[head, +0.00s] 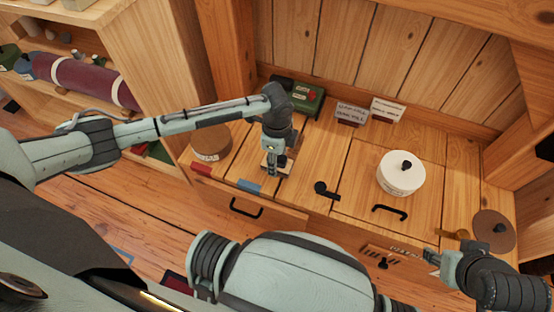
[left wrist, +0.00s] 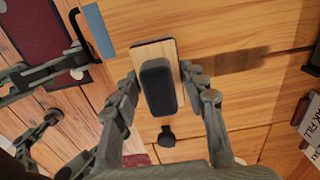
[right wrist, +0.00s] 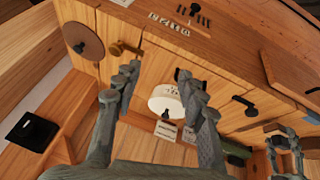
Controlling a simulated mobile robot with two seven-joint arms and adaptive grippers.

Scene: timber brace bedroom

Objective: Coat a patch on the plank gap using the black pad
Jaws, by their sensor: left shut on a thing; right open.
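My left gripper (head: 272,168) is over the left part of the wooden counter (head: 312,150), pointing down. It is shut on the black pad (left wrist: 158,88), a dark rounded block above a light wooden plate (left wrist: 153,50). The plate's underside and its contact with the counter are hidden. Seams run between the counter planks; I cannot tell which one is the plank gap. A darker brown strip or shadow (left wrist: 238,61) lies right of the pad in the left wrist view. My right gripper (head: 434,258) is open and empty by the counter's front right; its fingers also show in the right wrist view (right wrist: 158,82).
A white round pot (head: 401,180) with a black knob stands on the right half. A brown disc (head: 493,230) lies far right. A green box (head: 308,100) and two label cards (head: 388,110) stand behind. A round brown container (head: 211,144) is left. Black handles (head: 246,209) line the front.

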